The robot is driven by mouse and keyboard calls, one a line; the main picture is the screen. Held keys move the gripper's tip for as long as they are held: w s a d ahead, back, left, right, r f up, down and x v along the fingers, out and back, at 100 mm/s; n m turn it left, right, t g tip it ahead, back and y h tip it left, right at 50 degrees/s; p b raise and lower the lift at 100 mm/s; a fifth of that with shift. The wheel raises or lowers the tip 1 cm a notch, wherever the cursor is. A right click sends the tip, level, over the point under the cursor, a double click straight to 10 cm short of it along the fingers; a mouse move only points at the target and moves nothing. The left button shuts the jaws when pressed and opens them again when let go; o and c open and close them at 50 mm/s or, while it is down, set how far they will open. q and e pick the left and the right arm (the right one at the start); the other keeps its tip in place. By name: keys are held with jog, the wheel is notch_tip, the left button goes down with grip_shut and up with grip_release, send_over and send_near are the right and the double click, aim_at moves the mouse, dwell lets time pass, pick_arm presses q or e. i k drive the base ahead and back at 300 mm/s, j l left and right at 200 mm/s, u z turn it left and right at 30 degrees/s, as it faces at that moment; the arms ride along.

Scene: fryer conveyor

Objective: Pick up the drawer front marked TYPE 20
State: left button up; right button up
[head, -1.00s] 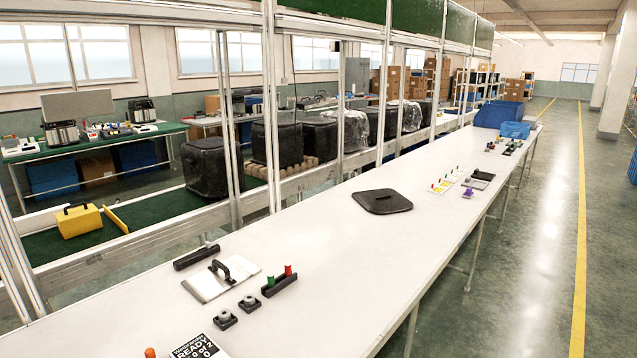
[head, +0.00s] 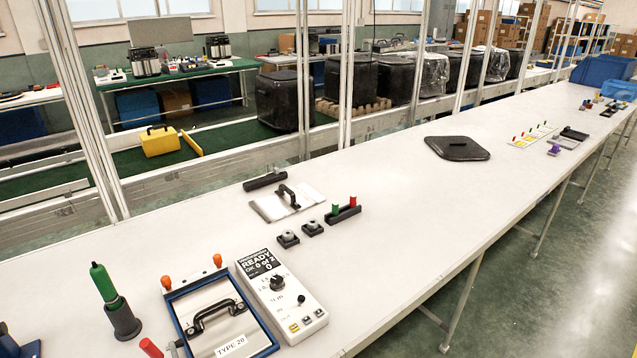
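The drawer front marked TYPE 20 (head: 237,325) is in the lower left of the head view. It is a pale panel with a black arched handle (head: 213,312) and a white label along its near edge. It lies within a dark blue frame (head: 178,327) on the white table. Two orange-topped pegs (head: 217,260) stand at the frame's far side. The frame's near edge is close to the bottom of the picture. Neither of my grippers can be made out in the view.
A control box (head: 281,293) reading READY stands right of the frame. A green-handled tool in a dark holder (head: 123,322) stands left, near a red knob (head: 151,348). A second handled plate (head: 268,208) lies farther back. The white table (head: 420,215) is clear at centre right.

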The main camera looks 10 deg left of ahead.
aim_at(216, 315)
jog(key=u, duration=1.1)
jog(key=l+u, duration=0.2)
jog(key=u, duration=0.25)
jog(key=l+u, duration=0.25)
jog(key=u, duration=0.15)
